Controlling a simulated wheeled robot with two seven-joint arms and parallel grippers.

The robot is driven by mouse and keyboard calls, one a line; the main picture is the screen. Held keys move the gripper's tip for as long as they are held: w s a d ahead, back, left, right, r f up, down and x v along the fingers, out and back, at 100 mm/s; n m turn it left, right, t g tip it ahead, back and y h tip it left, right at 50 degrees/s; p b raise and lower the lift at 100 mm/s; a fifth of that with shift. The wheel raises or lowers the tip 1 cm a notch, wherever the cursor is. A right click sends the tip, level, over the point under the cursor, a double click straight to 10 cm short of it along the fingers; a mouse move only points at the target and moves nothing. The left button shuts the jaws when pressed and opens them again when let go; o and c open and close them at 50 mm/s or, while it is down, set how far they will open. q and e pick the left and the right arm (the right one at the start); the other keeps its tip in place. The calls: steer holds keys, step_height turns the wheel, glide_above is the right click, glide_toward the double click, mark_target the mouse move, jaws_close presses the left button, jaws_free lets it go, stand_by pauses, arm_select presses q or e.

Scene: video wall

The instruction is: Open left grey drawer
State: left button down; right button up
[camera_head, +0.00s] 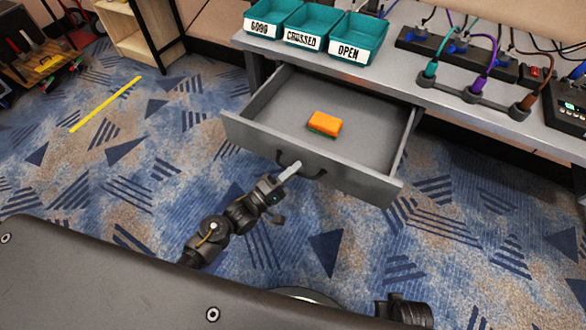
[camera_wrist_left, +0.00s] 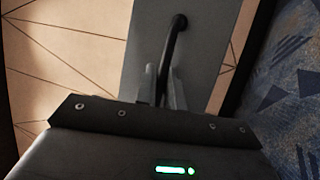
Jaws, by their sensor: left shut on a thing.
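The left grey drawer (camera_head: 262,124) is pulled well out from under the grey desk in the head view. An orange and green sponge (camera_head: 325,122) lies inside it. The drawer's dark handle (camera_head: 314,173) is on its front face. My left gripper (camera_head: 291,170) is at the handle's left part, shut on it. In the left wrist view the gripper fingers (camera_wrist_left: 167,90) stand on both sides of the black handle (camera_wrist_left: 174,42), against the grey drawer front (camera_wrist_left: 207,50). My right gripper is not in view.
Teal bins (camera_head: 313,27) labelled GOOD, CROSSED and OPEN stand on the desk (camera_head: 390,75) above the drawer. Power strips with coloured cables (camera_head: 455,55) lie to their right. A wooden shelf (camera_head: 138,30) stands at the back left. The patterned carpet around the drawer is clear.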

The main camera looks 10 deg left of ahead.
arm_select(q)
steer(key=c, duration=1.5)
jaws_free()
steer(key=v, duration=1.1)
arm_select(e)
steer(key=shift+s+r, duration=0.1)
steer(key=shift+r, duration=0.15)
